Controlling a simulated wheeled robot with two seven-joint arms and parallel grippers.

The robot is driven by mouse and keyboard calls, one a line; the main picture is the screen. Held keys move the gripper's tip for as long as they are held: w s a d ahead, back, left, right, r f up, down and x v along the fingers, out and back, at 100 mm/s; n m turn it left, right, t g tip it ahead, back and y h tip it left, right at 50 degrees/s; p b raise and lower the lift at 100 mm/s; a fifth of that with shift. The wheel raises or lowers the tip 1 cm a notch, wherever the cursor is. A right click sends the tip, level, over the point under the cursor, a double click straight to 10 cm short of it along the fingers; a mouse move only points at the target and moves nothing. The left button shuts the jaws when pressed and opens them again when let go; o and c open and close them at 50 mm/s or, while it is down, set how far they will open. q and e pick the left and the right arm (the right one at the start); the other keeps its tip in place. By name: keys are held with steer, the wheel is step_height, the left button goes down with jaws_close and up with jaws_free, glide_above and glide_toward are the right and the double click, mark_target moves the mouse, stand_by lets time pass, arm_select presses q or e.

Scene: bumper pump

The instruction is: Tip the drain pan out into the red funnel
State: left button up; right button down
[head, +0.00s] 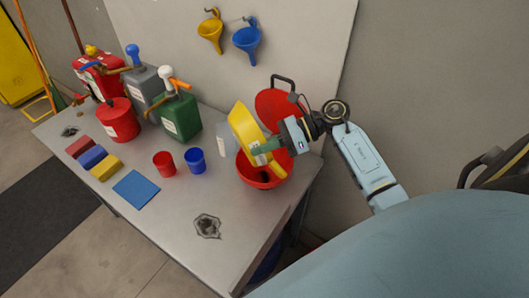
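The yellow drain pan (240,118) is tilted steeply on its side above the red funnel (248,176). The red funnel is a wide bowl with a dark opening at its bottom, at the right end of the workbench. My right gripper (267,147) comes in from the right, over the funnel, and appears shut on the side of the drain pan. The gripper hides part of the pan and of the funnel's far rim. The pan's contents cannot be made out. My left gripper is not in view.
A red disc-shaped lid (273,104) stands behind the gripper. A red cup (164,164) and a blue cup (195,160) stand left of the funnel. A green can (180,118) and other cans stand at the back left.

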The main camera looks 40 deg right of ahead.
mark_target(253, 158)
steer(key=shift+w+a+f+g+h, duration=0.1)
steer(key=shift+a+f+g+h, duration=0.3)
steer(key=shift+a+f+h, duration=0.8)
steer(key=shift+a+f+n+h, duration=0.2)
steer(key=shift+n+h, duration=0.1)
steer(key=w+a+f+g+h+p, duration=0.1)
steer(key=a+f+h, duration=0.2)
steer(key=a+h, duration=0.3)
steer(key=a+f+n+g+h+p, duration=0.1)
steer(key=a+f+h+p, duration=0.1)
steer(key=a+f+h, duration=0.2)
steer(key=shift+w+a+f+h+p, duration=0.2)
steer(key=shift+w+a+h+p, duration=0.15)
steer(key=shift+a+h, duration=0.6)
steer(key=shift+w+n, duration=0.1)
steer(key=shift+n, duration=0.2)
